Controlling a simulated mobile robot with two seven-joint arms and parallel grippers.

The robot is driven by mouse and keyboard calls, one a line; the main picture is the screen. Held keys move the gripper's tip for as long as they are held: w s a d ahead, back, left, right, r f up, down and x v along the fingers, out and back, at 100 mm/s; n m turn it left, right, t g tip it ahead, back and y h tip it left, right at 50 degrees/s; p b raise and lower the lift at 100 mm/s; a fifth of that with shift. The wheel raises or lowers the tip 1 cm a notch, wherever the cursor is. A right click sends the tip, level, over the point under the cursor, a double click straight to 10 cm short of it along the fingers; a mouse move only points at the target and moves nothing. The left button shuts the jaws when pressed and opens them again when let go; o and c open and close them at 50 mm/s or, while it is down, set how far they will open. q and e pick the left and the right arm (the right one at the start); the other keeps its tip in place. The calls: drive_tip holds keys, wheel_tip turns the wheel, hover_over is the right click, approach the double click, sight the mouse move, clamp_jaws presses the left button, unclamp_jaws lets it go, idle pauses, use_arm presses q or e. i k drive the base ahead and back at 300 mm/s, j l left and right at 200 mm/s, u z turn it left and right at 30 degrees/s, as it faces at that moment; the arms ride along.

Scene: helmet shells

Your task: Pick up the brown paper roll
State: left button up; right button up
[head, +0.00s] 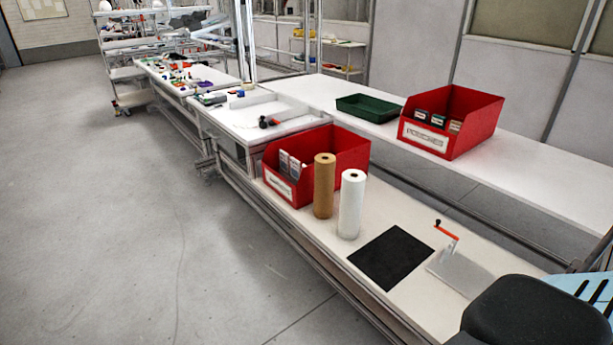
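The brown paper roll (324,186) stands upright on the near white workbench (315,237) in the head view. A white roll (351,204) stands upright just to its right and slightly nearer. A red bin (343,150) with small boxes in it stands directly behind and to the left of the brown roll. Neither of my grippers shows in the head view.
A green tray (369,107) and another red bin (466,117) stand on the back table. The grey floor (130,210) at left is clear.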

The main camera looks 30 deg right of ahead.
sight(324, 163)
drive_tip(key=i+z, duration=0.2)
drive_tip(key=i, duration=0.2)
drive_tip(key=i+j+z, duration=0.2)
drive_tip(key=i, duration=0.2)
drive_tip(key=i+j+z, duration=0.2)
drive_tip(key=i, duration=0.2)
drive_tip(key=i+j+z, duration=0.2)
drive_tip(key=i+z, duration=0.25)
drive_tip(key=i+j+z, duration=0.2)
drive_tip(key=z, duration=0.2)
drive_tip(key=i+j+z, duration=0.4)
drive_tip(key=j, duration=0.25)
drive_tip(key=j+z, duration=0.2)
drive_tip(key=j, duration=0.15)
drive_tip(key=i+j+z, duration=0.2)
drive_tip(key=j, duration=0.15)
